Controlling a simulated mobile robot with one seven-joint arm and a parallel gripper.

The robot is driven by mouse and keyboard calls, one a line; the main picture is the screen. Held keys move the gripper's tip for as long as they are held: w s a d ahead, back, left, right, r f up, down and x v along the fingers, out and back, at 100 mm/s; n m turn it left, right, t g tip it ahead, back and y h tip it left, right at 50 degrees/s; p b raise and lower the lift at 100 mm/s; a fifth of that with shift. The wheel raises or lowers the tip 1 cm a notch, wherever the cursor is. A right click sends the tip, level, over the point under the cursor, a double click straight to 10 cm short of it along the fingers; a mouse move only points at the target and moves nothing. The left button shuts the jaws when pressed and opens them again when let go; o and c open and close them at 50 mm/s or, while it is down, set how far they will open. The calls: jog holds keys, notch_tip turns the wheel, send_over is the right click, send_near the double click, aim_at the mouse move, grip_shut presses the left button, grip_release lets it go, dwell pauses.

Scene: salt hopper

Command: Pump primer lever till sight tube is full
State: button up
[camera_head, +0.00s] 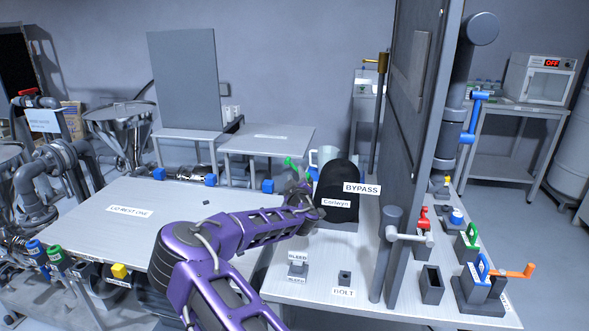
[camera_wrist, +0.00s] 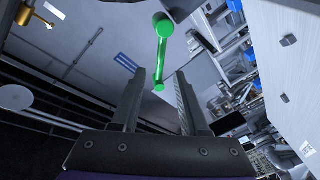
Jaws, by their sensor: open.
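The lever's lower knob lies between the two finger tips in the picture. My fingers are apart and nothing is clasped; whether they touch the lever I cannot tell. In the head view a bit of green (camera_head: 290,162) shows at the end of my purple arm, and my gripper (camera_head: 297,188) is small and partly hidden there. No label marks this lever as the primer. I cannot make out a sight tube or its level.
A BYPASS plate (camera_head: 361,188) stands right of my gripper. A tall grey panel (camera_head: 412,150) rises beyond it. Several coloured handles, one orange (camera_head: 515,271), stand at the right. A brass handle (camera_head: 376,61) tops a post. The left table (camera_head: 150,220) is mostly bare.

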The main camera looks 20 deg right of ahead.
aim_at(294, 166)
jog(key=shift+x, duration=2.95)
grip_shut()
